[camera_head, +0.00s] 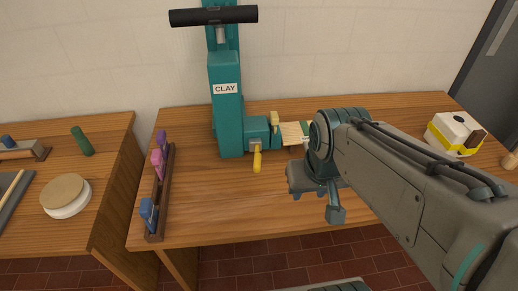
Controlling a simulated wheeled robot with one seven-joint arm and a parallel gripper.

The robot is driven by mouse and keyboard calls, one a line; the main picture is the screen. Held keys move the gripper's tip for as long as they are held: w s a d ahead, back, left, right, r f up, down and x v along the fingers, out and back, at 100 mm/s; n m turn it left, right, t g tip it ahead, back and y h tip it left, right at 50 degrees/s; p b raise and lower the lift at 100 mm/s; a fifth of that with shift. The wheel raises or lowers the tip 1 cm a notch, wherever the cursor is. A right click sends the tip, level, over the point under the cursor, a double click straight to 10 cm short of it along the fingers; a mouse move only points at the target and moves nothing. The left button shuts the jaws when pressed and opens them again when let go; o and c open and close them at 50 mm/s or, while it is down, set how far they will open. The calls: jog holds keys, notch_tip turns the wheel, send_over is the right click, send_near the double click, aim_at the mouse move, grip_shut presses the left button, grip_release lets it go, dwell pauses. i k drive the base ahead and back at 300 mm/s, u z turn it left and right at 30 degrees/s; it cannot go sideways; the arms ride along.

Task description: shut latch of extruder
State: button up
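The extruder is a teal machine (228,116) with a "CLAY" label, standing upright at the back of the wooden table, with a black bar handle (213,16) on top. A yellow lever (257,160) hangs down at the front of its lower right block and looks like the latch. A smaller tan tab (275,119) stands up beside it. My gripper (314,200) is right of the yellow lever, apart from it. My own wrist and arm cover much of it, so its opening is unclear. I see nothing held in it.
A pale board (294,132) lies right of the extruder, partly behind my wrist. A rack (160,205) with pink, purple and blue tools stands at the table's left edge. A white and yellow box (452,134) sits at right. The tabletop before the extruder is clear.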

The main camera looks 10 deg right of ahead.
aim_at(257, 166)
jog(key=u, duration=1.35)
jog(key=k, duration=0.7)
jog(key=z, duration=0.85)
jog(key=i, duration=0.5)
jog(key=z, duration=1)
jog(key=i, duration=0.25)
jog(key=u, duration=1.1)
